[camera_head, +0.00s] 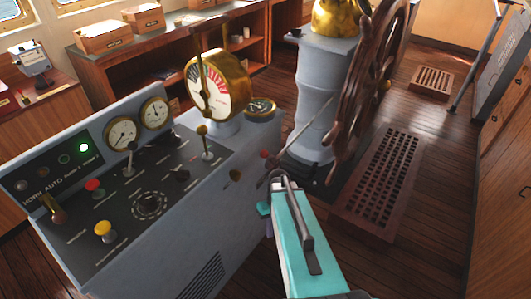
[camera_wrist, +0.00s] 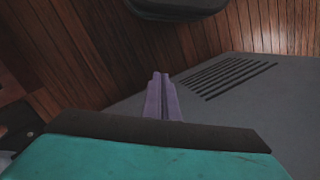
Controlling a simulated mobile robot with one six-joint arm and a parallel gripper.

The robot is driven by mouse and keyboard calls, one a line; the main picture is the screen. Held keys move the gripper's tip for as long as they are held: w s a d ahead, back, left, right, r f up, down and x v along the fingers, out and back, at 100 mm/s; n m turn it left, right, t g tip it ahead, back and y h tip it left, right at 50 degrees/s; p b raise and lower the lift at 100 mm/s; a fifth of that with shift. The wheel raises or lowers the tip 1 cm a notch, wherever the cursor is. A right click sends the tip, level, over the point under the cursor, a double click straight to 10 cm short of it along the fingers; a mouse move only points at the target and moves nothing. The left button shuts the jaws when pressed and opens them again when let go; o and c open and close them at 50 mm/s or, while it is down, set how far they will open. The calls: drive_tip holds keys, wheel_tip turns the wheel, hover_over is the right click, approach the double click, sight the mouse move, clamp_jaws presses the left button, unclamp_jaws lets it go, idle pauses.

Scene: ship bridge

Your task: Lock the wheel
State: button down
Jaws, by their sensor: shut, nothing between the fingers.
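The wooden ship's wheel (camera_head: 368,80) stands upright on the right side of a pale grey pedestal (camera_head: 318,105), seen at a steep angle in the head view. A thin grey rod (camera_head: 302,136) slants between the pedestal's foot and the wheel side; I cannot tell whether it is the wheel's lock. My gripper (camera_head: 264,208) is low beside the right end of the grey console, below the wheel, mostly hidden behind my teal arm. In the wrist view its purple fingers (camera_wrist: 160,80) are together and empty, with the console's grey side beyond. They appear apart from the wheel.
The grey console (camera_head: 190,210) bears gauges, levers and knobs, with a brass telegraph (camera_head: 218,85) at its back. A red knob (camera_head: 264,153) and brass knob (camera_head: 235,175) are on its right side. A wooden floor grating (camera_head: 380,185) lies right of the wheel.

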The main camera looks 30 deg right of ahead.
drive_tip(key=w+d+r+t, duration=0.1)
drive_tip(key=d+r+t, duration=0.1)
drive_tip(key=d+r, duration=0.8)
drive_tip(key=d+r+t, duration=0.2)
drive_tip(key=d+r, duration=0.5)
drive_tip(key=d, duration=0.6)
drive_tip(key=s+d+r+t+h, duration=0.1)
drive_tip(key=s+d+r, duration=0.4)
drive_tip(key=d+r, duration=0.4)
drive_tip(key=s+d+r+t+h+b, duration=0.1)
drive_tip(key=s+d+r, duration=0.5)
drive_tip(key=d+r, duration=0.2)
drive_tip(key=shift+d+r+m+h, duration=0.3)
drive_tip(key=shift+d+r+h, duration=0.05)
drive_tip(key=shift+d+h, duration=0.05)
